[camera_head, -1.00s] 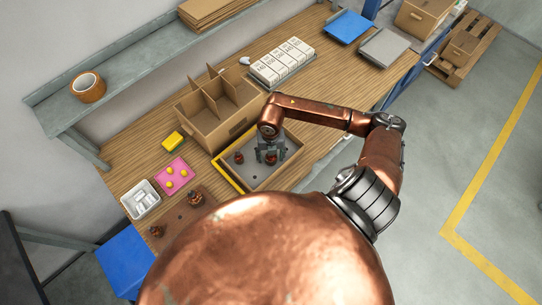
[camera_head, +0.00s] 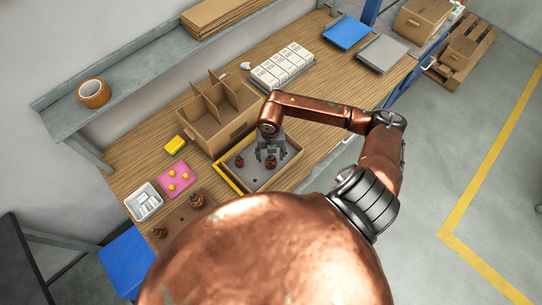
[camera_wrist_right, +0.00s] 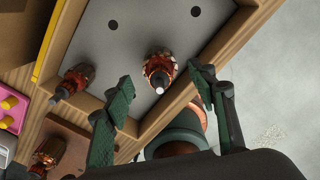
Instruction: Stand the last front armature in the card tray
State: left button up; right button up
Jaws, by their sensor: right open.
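The card tray (camera_head: 288,172) has a grey floor with round holes (camera_wrist_right: 113,26) and a pale brown rim. One dark-and-copper armature (camera_head: 270,161) stands in its front row, shaft up; it also shows in the right wrist view (camera_wrist_right: 158,68). A second armature (camera_head: 239,161) stands to its left, also seen in the right wrist view (camera_wrist_right: 76,79). My right gripper (camera_head: 270,153) is open over the first armature. In the right wrist view its fingers (camera_wrist_right: 159,80) are spread on either side of that armature, apart from it. My left gripper is out of view.
A divided cardboard box (camera_head: 205,132) stands behind the tray. A pink pad (camera_head: 187,188) and white bin (camera_head: 151,211) are at the left.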

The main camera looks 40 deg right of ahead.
jog(key=shift+r+p, duration=1.7)
jog(key=shift+r, duration=1.15)
jog(key=shift+o, duration=0.3)
jog(key=o, duration=0.5)
jog(key=shift+f, duration=0.1)
notch_tip(320, 180, up, 12)
jog(key=shift+r, duration=0.1)
notch_tip(320, 180, up, 12)
jog(key=shift+f, duration=0.1)
